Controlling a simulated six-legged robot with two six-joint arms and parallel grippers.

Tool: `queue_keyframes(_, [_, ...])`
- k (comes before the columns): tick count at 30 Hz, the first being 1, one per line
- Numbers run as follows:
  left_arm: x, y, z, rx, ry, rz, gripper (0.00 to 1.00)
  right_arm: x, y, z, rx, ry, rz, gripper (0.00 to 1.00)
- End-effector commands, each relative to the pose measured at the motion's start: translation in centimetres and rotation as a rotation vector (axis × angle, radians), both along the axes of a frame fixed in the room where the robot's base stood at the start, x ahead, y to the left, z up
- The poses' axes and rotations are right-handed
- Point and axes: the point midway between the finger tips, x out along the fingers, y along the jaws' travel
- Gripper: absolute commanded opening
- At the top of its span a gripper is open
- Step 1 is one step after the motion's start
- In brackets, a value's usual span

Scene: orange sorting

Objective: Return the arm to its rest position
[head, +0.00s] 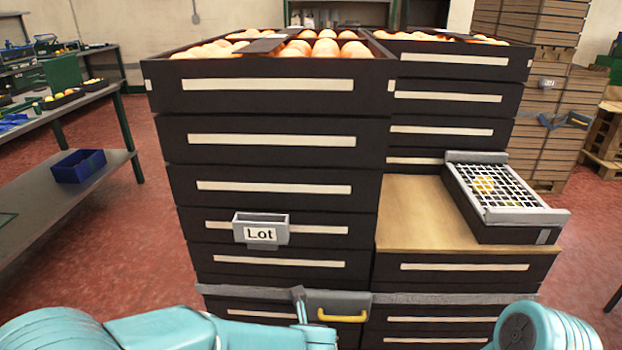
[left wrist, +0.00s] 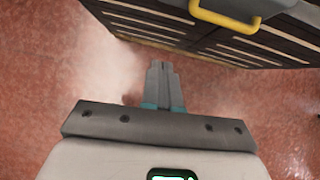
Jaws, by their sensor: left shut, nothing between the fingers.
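My left arm (head: 170,328) is teal and comes in at the lower left of the head view. Its gripper (head: 300,305) points up in front of the lower drawers, left of the yellow handle. In the left wrist view the left gripper (left wrist: 160,82) is shut with its fingers together and empty, over the red floor. Part of my right arm (head: 545,328) shows at the bottom right of the head view. Its gripper is out of view.
A dark drawer stack (head: 270,130) with oranges (head: 325,46) on top stands close ahead. A yellow handle (head: 342,316) sits low on it, and also shows in the left wrist view (left wrist: 225,18). A grid-covered box (head: 500,190) rests on a wooden top (head: 415,215) at right.

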Motion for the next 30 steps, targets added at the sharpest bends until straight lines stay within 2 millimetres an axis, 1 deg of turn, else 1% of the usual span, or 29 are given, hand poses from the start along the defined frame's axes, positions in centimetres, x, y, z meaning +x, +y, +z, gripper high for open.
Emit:
queue_keyframes(1, [0.3,3.7,-3.2,0.041,0.060,0.049,0.00,0.0,0.0,0.0,0.000,0.000,0.000,0.43])
queue_keyframes(2, [0.3,5.6,-4.9,0.070,0.088,0.057,0.00,0.0,0.0,0.0,0.000,0.000,0.000,0.43])
queue_keyframes(3, [0.2,8.2,-7.2,0.111,0.123,0.048,0.00,0.0,0.0,0.0,0.000,0.000,0.000,0.43])
queue_keyframes(5, [-0.6,11.8,-10.7,0.188,0.182,-0.030,0.00,0.0,0.0,0.0,0.000,0.000,0.000,0.43])
queue_keyframes(6, [-1.5,14.1,-13.1,0.244,0.226,-0.127,0.00,0.0,0.0,0.0,0.000,0.000,0.000,0.43])
queue_keyframes(7, [-2.5,15.6,-15.0,0.287,0.263,-0.227,0.00,0.0,0.0,0.0,0.000,0.000,0.000,0.43])
queue_keyframes(8, [-3.6,16.8,-16.7,0.325,0.296,-0.343,0.00,0.0,0.0,0.0,0.000,0.000,0.000,0.43])
queue_keyframes(9, [-5.1,17.9,-18.7,0.369,0.329,-0.514,0.00,0.0,0.0,0.0,0.000,0.000,0.000,0.43])
queue_keyframes(10, [-6.4,18.3,-19.9,0.393,0.348,-0.651,0.00,0.0,0.0,0.0,0.000,0.000,0.000,0.43])
queue_keyframes(11, [-7.6,18.6,-21.1,0.415,0.360,-0.793,0.00,0.0,0.0,0.0,0.000,0.000,0.000,0.43])
queue_keyframes(12, [-9.3,18.6,-22.3,0.436,0.362,-0.985,0.00,0.0,0.0,0.0,0.000,0.000,0.000,0.43])
queue_keyframes(14, [-11.5,18.1,-23.6,0.462,0.335,-1.269,0.00,0.0,0.0,0.0,0.000,0.000,0.000,0.43])
queue_keyframes(15, [-12.9,17.4,-24.2,0.477,0.300,-1.450,0.00,0.0,0.0,0.0,0.000,0.000,0.000,0.43])
queue_keyframes(17, [-14.6,16.3,-24.6,0.502,0.227,-1.704,0.00,0.0,0.0,0.0,0.000,0.000,0.000,0.43])
queue_keyframes(18, [-15.6,15.4,-24.6,0.525,0.166,-1.866,0.00,0.0,0.0,0.0,0.000,0.000,0.000,0.43])
queue_keyframes(21, [-17.5,13.3,-24.2,0.601,-0.024,-2.237,0.00,0.0,0.0,0.0,0.000,0.000,0.000,0.43])
queue_keyframes(24, [-18.6,12.0,-23.7,0.692,-0.213,-2.521,0.00,0.0,0.0,0.0,0.000,0.000,0.000,0.43])
queue_keyframes(28, [-18.9,11.6,-23.6,0.814,-0.373,-2.757,0.00,0.0,0.0,0.0,0.000,0.000,0.000,0.43])
queue_keyframes(29, [-18.8,11.6,-21.3,0.810,-0.367,-2.747,0.00,0.0,0.0,2.2,0.000,0.001,-0.001,0.43])
queue_keyframes(30, [-18.8,11.6,-20.0,0.808,-0.365,-2.745,0.00,0.0,0.0,3.5,0.000,0.001,0.000,0.43])
